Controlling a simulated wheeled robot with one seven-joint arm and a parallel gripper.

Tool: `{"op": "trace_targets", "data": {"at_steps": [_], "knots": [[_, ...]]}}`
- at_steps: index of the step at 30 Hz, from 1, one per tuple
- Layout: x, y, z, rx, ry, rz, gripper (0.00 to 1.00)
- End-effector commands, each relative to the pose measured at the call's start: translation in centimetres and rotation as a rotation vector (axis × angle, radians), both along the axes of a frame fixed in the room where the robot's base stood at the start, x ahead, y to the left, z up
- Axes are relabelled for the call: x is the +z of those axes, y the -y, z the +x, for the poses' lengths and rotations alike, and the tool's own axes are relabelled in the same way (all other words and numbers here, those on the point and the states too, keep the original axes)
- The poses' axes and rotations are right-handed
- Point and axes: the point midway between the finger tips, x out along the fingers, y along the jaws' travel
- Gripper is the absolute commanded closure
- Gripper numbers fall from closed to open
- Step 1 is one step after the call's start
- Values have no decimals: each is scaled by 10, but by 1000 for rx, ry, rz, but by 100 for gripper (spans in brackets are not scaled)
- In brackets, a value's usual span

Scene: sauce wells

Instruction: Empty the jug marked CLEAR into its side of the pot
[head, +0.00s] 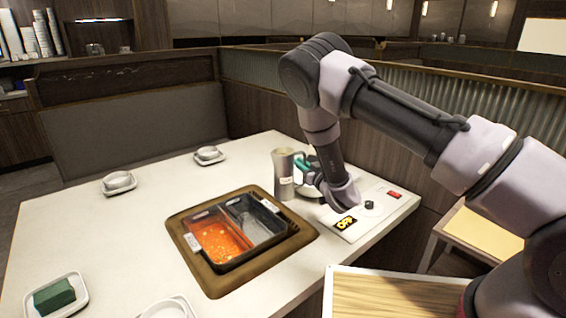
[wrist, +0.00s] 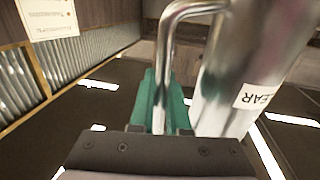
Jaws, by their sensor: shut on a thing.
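The metal jug (head: 283,170) is upright just behind the pot's back right corner. I cannot tell whether its base touches the table. Its white label partly shows in the wrist view, reading "EAR" on the jug (wrist: 225,85). My gripper (head: 302,163) is at the jug's right side, its green fingers shut on the handle (wrist: 172,50). The divided pot (head: 229,265) sits in a brown surround in the table. Its left side holds orange-red broth (head: 219,242) with bits in it. Its right side (head: 256,219) looks grey; its contents are unclear.
A control panel (head: 347,232) with an "OFF" display, knob and red switch (head: 394,195) lies right of the pot. A pale dish partly hidden by my arm stands behind it. Small bowls on saucers and a green block (head: 54,296) on a dish stand around the white table (head: 135,225).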

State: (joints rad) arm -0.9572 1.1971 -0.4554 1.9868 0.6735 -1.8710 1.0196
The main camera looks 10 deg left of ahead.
Motion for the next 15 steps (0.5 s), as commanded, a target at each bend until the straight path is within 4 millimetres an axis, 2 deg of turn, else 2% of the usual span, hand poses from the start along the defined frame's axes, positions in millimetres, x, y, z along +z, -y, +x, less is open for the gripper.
{"op": "trace_targets", "data": {"at_steps": [1, 6, 9, 15], "knots": [[5, -17, -5, 29, 1, 6, 100], [11, -50, -17, 87, 0, 4, 100], [11, -56, -20, 98, 3, -5, 100], [-2, -53, -19, 102, 44, -76, 100]]}}
